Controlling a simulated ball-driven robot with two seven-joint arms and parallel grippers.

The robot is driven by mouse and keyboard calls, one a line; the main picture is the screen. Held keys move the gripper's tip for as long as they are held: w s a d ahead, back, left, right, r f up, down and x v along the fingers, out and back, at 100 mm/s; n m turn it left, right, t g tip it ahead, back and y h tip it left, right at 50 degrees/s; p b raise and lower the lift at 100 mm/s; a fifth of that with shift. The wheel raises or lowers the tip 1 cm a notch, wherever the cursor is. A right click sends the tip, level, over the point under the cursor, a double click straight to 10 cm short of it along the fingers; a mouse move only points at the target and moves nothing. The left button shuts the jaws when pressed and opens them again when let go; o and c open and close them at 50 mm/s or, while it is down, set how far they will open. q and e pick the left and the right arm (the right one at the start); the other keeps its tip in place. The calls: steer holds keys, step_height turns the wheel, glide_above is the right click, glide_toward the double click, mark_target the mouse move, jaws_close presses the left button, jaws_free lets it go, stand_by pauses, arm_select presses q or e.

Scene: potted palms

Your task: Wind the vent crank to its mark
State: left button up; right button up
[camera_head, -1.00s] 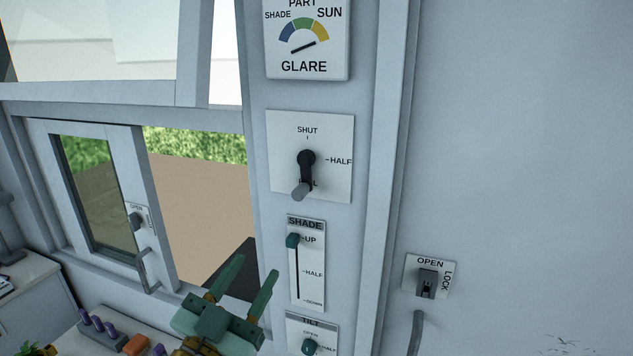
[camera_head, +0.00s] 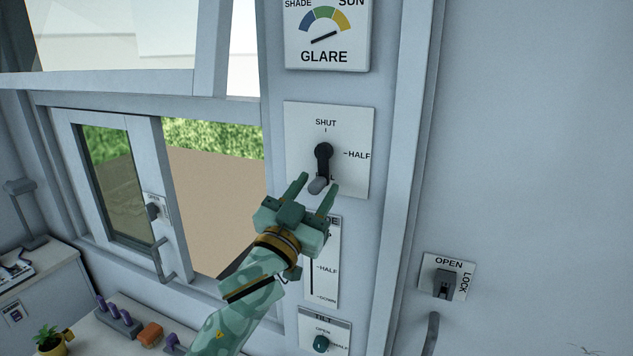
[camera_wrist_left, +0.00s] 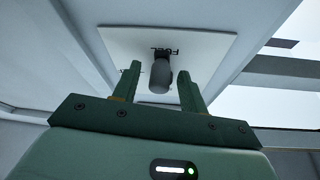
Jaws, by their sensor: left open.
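The vent crank (camera_head: 323,157) is a black arm with a grey knob (camera_head: 317,186) on a white plate (camera_head: 350,120) marked SHUT at top and HALF at right. The crank hangs down, and the bottom label is mostly covered by it. My left gripper (camera_head: 319,181) is open just below the crank, its two fingertips reaching up on either side of the knob. In the left wrist view the knob (camera_wrist_left: 160,79) shows between the two open fingers, with a gap on each side. My right gripper is not in view.
A GLARE dial (camera_head: 327,30) is above the crank plate. The SHADE slider (camera_head: 324,285), partly behind my left gripper, and the TILT knob (camera_head: 321,343) are below. A window with a handle (camera_head: 162,259) is left; an OPEN/LOCK latch (camera_head: 443,284) is right.

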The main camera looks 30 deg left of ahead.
arm_select(q)
steer(key=shift+w+r, duration=0.2)
steer(key=shift+w, duration=0.45)
steer(key=shift+s, duration=0.1)
jaws_close()
steer(key=shift+a+r+m+p, duration=0.15)
steer(key=shift+m+p, duration=0.35)
steer(key=shift+p, duration=0.35)
jaws_free()
steer(key=shift+f, duration=0.2)
